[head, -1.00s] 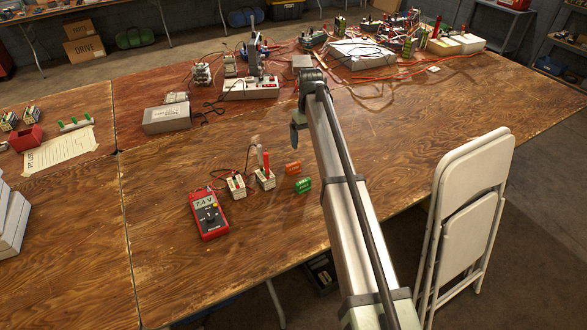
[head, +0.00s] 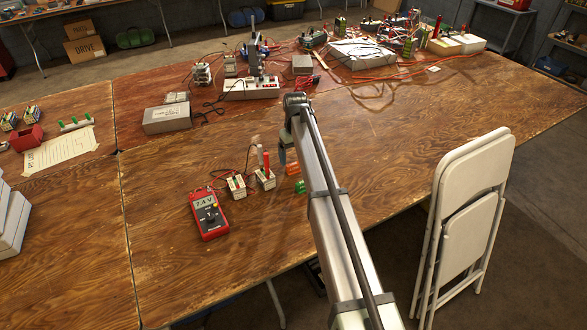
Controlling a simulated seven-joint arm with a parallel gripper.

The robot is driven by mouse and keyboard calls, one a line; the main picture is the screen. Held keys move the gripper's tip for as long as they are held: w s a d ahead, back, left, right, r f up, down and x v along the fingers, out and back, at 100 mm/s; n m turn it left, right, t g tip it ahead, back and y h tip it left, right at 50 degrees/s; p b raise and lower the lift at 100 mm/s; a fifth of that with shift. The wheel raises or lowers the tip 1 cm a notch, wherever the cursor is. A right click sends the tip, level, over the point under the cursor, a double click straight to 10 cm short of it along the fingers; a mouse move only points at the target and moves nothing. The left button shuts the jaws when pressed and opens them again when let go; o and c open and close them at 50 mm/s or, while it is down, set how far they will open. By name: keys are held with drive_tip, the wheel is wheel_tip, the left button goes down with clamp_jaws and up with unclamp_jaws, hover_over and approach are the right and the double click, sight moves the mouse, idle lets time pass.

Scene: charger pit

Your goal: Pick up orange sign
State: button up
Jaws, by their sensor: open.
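The orange sign (head: 292,169) is a small block on the wooden table, right of the battery packs. My arm covers part of its right side. My gripper (head: 283,160) hangs from the arm's end, just above and left of the orange sign in the picture. It is open, and nothing shows between its fingers, though they are small and hard to make out. I cannot tell its height above the table. A green sign (head: 300,187) sits just in front of the orange one, partly hidden by my arm.
Two battery packs (head: 236,187) with wires and a red multimeter (head: 208,214) stand close on the left. A power strip (head: 251,89) and a grey box (head: 167,119) lie farther back. A folding chair (head: 465,225) stands at the right. The table right of my arm is clear.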

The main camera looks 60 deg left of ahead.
sight(294, 164)
drive_tip(key=shift+s+a+f, duration=0.1)
drive_tip(key=shift+s+f, duration=0.05)
drive_tip(key=shift+f, duration=1.15)
drive_tip(key=shift+s+a+f, duration=0.1)
drive_tip(key=shift+f, duration=1.15)
drive_tip(key=shift+c, duration=0.3)
drive_tip(key=c, duration=1.1)
